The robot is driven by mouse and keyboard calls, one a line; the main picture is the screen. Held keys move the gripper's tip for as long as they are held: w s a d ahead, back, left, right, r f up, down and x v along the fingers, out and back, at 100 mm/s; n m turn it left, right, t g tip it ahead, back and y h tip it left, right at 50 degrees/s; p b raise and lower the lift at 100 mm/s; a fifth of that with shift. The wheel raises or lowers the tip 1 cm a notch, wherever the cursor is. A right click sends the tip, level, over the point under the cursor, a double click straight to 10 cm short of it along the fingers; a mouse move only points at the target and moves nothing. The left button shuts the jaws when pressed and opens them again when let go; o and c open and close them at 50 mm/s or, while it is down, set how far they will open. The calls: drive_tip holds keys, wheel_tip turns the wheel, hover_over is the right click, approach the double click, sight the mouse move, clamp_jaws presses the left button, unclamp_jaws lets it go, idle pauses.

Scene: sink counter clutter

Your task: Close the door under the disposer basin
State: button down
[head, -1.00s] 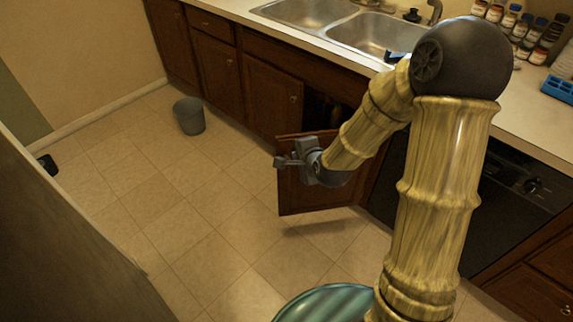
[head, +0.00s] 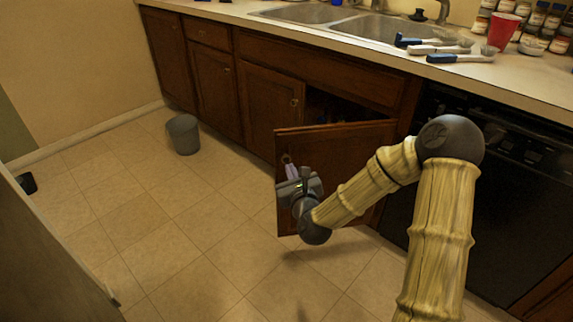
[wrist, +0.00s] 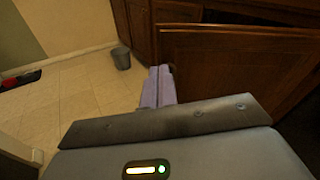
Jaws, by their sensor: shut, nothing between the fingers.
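The open wooden cabinet door (head: 345,150) stands swung out from the counter under the right-hand sink basin (head: 385,28), with its free edge to the left. Its dark opening (head: 325,108) shows behind it. My gripper (head: 289,160) is at the door's left part, on the side facing me, with its pale purple fingers shut and empty. In the wrist view, the fingers (wrist: 158,86) point ahead beside the door's left edge, with the door panel (wrist: 225,65) to their right. I cannot tell whether they touch it.
A grey bin (head: 183,134) stands on the tiled floor to the left. The black dishwasher (head: 480,200) is right of the door. Brushes (head: 462,57) and a red cup (head: 503,31) are on the counter.

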sight(285, 141)
drive_tip(key=m, duration=0.1)
drive_tip(key=f+m+b, duration=0.1)
drive_tip(key=d+f+m+t+h, duration=0.1)
drive_tip(key=shift+w+f+b, duration=0.1)
drive_tip(key=shift+w+b, duration=0.25)
drive_tip(key=shift+b, duration=0.05)
drive_tip(key=shift+w, duration=0.1)
drive_tip(key=w+b, duration=0.1)
drive_tip(key=w, duration=0.3)
drive_tip(key=w+a+b, duration=0.1)
drive_tip(key=w+b, duration=0.1)
drive_tip(key=w, duration=0.3)
drive_tip(key=w+a+b, duration=0.1)
drive_tip(key=w, duration=0.3)
drive_tip(key=shift+w, duration=0.3)
drive_tip(key=shift+w, duration=0.15)
